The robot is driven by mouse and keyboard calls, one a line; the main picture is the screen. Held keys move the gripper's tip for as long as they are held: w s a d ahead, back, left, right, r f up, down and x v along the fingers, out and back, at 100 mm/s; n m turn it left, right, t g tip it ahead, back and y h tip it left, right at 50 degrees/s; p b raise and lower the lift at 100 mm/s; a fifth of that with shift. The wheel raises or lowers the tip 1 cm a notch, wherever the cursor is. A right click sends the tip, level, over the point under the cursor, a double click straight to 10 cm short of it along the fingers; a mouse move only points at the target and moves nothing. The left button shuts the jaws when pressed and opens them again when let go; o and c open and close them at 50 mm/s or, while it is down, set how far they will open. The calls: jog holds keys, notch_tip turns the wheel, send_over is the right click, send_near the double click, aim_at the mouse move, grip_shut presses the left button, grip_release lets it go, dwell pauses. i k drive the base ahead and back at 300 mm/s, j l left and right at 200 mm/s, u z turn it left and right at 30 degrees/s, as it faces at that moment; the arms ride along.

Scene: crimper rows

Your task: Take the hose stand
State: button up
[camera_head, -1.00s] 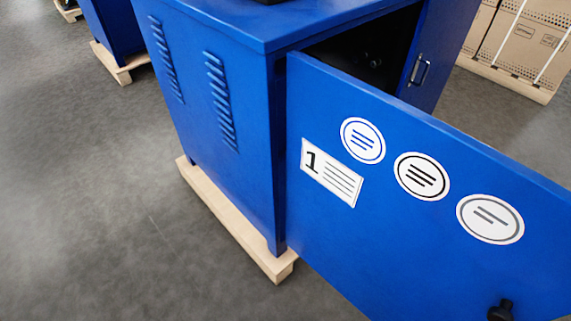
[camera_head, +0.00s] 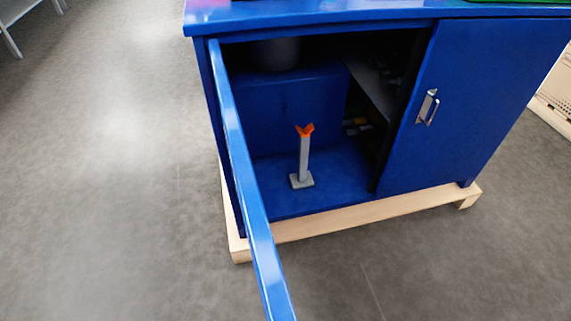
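The hose stand (camera_head: 304,160) stands upright on the floor of the open blue cabinet (camera_head: 340,22). It has a grey square base, a grey post and an orange forked top. It is near the front of the left compartment, with nothing touching its post. My gripper is not in view.
The open cabinet door (camera_head: 247,175) swings out toward me, seen nearly edge-on left of the stand. The right door (camera_head: 465,105) is shut. The cabinet sits on a wooden pallet (camera_head: 340,218). Several small items (camera_head: 356,126) lie deeper inside. Grey floor (camera_head: 110,180) is clear at left.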

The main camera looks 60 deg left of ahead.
aim_at(302, 178)
jog(key=i+u, duration=0.1)
jog(key=u, duration=0.4)
jog(key=i+u, duration=0.15)
jog(key=u, duration=0.35)
jog(key=i+u, duration=0.1)
jog(key=u, duration=0.4)
jog(key=l+u, duration=0.15)
jog(key=u, duration=0.35)
jog(key=i+l+u, duration=0.1)
jog(key=u, duration=0.4)
jog(key=i+l+u, duration=0.1)
jog(key=l, duration=0.55)
jog(key=i+l, duration=0.1)
jog(key=l, duration=0.55)
jog(key=i+l+u, duration=0.15)
jog(key=l, duration=0.5)
jog(key=i+u, duration=0.1)
jog(key=u, duration=0.35)
jog(key=i+l+u, duration=0.1)
jog(key=u, duration=0.4)
jog(key=i+l, duration=0.2)
